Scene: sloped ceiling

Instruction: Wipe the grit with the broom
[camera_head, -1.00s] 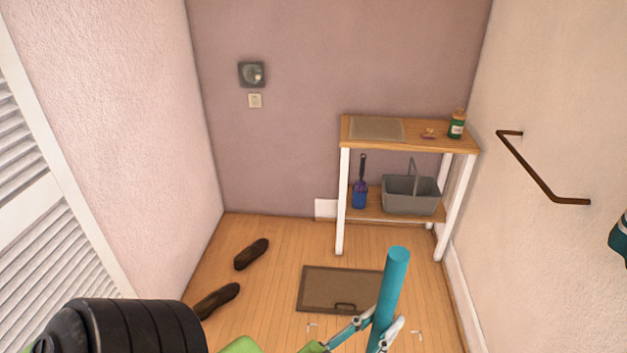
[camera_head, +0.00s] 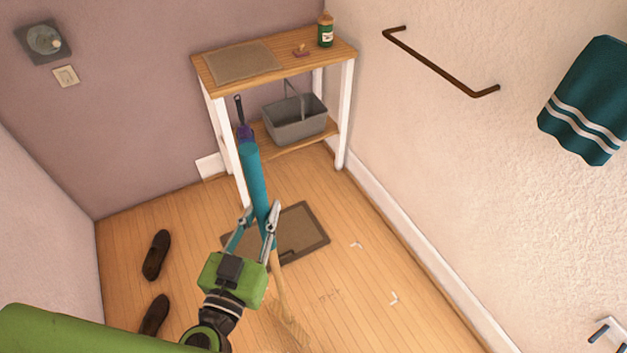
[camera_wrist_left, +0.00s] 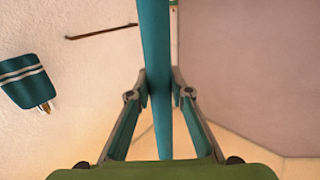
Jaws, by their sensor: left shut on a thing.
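The broom has a teal upper handle (camera_head: 256,180) and a pale wooden lower shaft. Its head (camera_head: 289,322) is faint against the floor at the bottom of the head view. My left gripper (camera_head: 261,222) is shut around the teal handle, with the broom tilted and its head down. In the left wrist view the handle (camera_wrist_left: 163,90) runs between the two fingers of my left gripper (camera_wrist_left: 160,92). Faint specks that look like the grit (camera_head: 328,295) lie on the floorboards just right of the broom head.
A shelf table (camera_head: 335,50) stands at the back, with a grey basket (camera_head: 296,124) on its lower shelf. A brown mat or hatch (camera_head: 303,228) lies behind the broom. Dark shoes (camera_head: 157,255) are at left.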

